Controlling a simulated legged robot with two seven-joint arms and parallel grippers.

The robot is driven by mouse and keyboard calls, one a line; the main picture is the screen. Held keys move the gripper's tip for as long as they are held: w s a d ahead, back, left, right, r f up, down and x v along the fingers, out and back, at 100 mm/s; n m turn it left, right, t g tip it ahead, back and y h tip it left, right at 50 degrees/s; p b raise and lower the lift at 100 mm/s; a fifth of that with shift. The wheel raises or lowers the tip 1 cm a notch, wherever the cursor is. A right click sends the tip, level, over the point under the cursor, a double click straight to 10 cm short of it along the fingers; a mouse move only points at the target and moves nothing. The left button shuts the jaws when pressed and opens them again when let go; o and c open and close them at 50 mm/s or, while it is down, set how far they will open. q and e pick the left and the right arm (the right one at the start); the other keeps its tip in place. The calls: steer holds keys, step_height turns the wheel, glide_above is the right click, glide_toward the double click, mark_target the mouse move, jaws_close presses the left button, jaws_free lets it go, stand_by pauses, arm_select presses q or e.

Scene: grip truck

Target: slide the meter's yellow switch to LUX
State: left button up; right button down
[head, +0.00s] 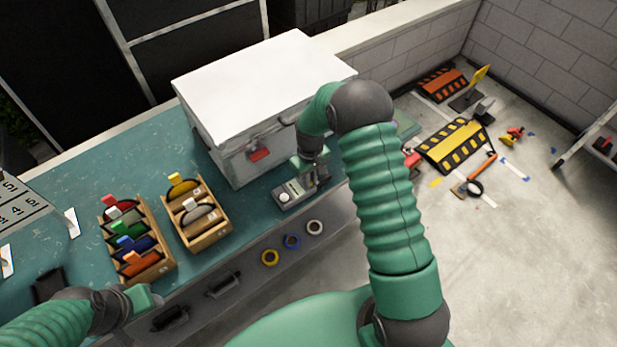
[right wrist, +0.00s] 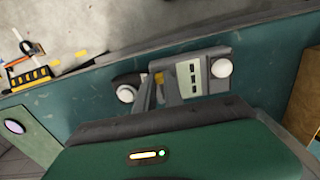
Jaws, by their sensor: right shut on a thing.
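The meter (head: 289,194) is a small grey device lying on the teal bench, in front of the white-lidded box. In the right wrist view the meter (right wrist: 190,78) shows a light panel with dark marks and a round white dome. A yellow bit, the switch (right wrist: 159,78), shows at my fingers there. My right gripper (head: 315,176) is over the right part of the meter and hides some of it. In the right wrist view its fingers (right wrist: 153,92) are closed at the yellow switch. The LUX marking cannot be read. My left gripper (head: 148,298) is low at left, its fingers unclear.
The large grey box (head: 265,90) stands close behind the meter. Two wooden racks (head: 205,238) with coloured-handled pieces stand left of it. Floor clutter, including a striped ramp (head: 455,145), lies to the right.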

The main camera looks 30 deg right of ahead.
steer(key=shift+w+f, duration=0.15)
steer(key=shift+w, duration=0.1)
steer(key=c, duration=1.5)
jaws_free()
steer(key=shift+w+f, duration=0.35)
steer(key=shift+w, duration=0.25)
steer(key=shift+o, duration=0.3)
steer(key=shift+s+a+r, duration=0.1)
steer(key=shift+s+r, duration=0.2)
steer(key=shift+s, duration=0.05)
steer(key=shift+w+r, duration=0.15)
steer(key=shift+r, duration=0.05)
arm_select(q)
steer(key=b+x, duration=0.2)
steer(key=shift+w+f, duration=0.2)
steer(key=shift+w, duration=0.15)
arm_select(e)
step_height(320, 180, up, 16)
steer(key=shift+r, duration=0.15)
